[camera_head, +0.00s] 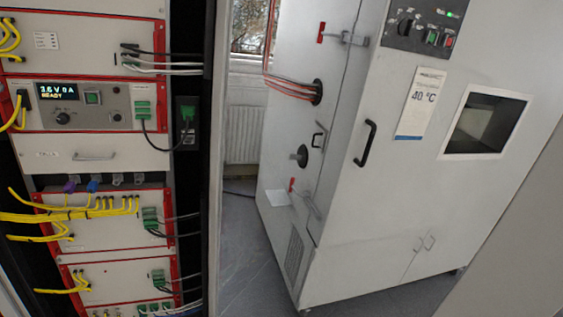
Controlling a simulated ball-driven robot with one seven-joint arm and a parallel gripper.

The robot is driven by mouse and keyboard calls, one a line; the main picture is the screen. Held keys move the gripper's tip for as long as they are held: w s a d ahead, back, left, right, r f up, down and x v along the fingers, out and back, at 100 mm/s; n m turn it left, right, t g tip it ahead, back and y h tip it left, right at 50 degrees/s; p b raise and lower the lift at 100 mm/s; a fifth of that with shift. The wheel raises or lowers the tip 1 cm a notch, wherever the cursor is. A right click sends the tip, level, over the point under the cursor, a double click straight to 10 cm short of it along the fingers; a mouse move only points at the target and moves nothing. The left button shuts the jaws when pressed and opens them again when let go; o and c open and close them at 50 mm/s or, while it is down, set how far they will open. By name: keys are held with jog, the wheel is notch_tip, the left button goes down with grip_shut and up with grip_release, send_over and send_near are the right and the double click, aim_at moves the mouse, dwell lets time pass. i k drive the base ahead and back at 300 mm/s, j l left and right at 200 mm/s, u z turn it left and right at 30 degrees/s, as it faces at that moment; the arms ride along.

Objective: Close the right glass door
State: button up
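An open-fronted equipment rack (103,156) fills the left of the head view, its modules bare to the front. A black upright and a pale narrow strip (219,150) run along its right side. I cannot tell whether this strip is the rack's frame or the edge of the right glass door. No glass pane or door handle of the rack can be made out clearly. My gripper is not in view.
A large grey climate chamber (350,230) stands right of the rack, tilted in the picture, with a black handle (365,143) and a small window (486,122). Floor (245,240) shows between them. A radiator (245,130) is behind. A plain grey surface (515,250) fills the lower right.

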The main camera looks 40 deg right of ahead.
aim_at(517, 271)
jog(key=k+l+u, duration=0.1)
jog(key=k+l, duration=0.6)
jog(key=l, duration=0.3)
jog(key=k+l+u, duration=0.1)
jog(key=k+l, duration=0.6)
jog(key=l, duration=0.2)
jog(key=k+l+u, duration=0.1)
jog(key=k+l, duration=0.7)
jog(key=i+l+u, duration=0.1)
jog(key=i+l, duration=0.2)
jog(key=i, duration=0.2)
jog(key=i+l+u, duration=0.1)
jog(key=i+l, duration=0.2)
jog(key=i, duration=0.15)
